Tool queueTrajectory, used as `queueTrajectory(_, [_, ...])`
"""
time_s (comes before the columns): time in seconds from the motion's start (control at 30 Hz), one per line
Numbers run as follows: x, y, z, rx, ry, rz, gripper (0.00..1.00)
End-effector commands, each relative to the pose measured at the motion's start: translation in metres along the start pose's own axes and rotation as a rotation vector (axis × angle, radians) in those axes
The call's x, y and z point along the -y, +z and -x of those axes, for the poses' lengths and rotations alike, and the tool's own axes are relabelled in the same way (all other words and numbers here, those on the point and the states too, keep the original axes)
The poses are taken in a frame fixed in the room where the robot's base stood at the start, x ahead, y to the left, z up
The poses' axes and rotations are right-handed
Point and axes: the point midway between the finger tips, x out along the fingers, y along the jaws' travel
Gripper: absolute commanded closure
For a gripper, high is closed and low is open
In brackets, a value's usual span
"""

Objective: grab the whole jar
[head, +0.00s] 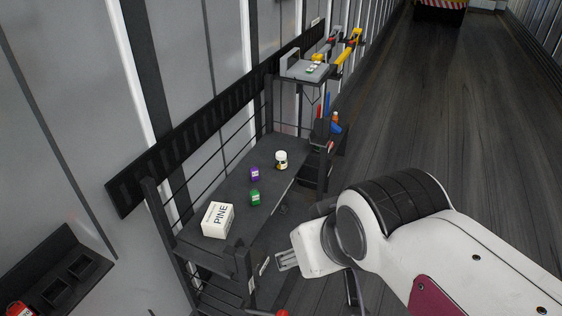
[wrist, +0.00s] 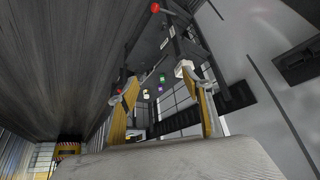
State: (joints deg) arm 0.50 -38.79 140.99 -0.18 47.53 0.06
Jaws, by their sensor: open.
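A small white jar (head: 281,160) with a dark and yellowish label stands upright on the grey shelf top (head: 226,184), toward its far right end. A purple container (head: 255,174) and a green container (head: 255,198) stand left of it and nearer. My gripper (head: 285,261) is in front of the shelf, low and to the right of the white box, apart from everything on the shelf. In the wrist view, my gripper (wrist: 166,95) has its yellowish fingers wide apart with nothing between them; the jar (wrist: 145,93) shows small in the distance.
Dark posts and rails edge the shelf. A farther stand (head: 303,69) holds yellow and grey items. A dark tray (head: 62,275) is at lower left. The floor at right is clear.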

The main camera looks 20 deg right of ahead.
Motion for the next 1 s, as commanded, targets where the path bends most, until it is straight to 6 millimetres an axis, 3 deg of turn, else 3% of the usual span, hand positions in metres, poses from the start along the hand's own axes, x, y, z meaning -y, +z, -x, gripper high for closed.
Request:
queueTrajectory(0.47, [-0.014, -0.112, -0.039, -0.127, 0.024, -0.022, 0.50])
queueTrajectory(1.0, [-0.036, -0.227, -0.106, -0.278, 0.051, -0.039, 0.50])
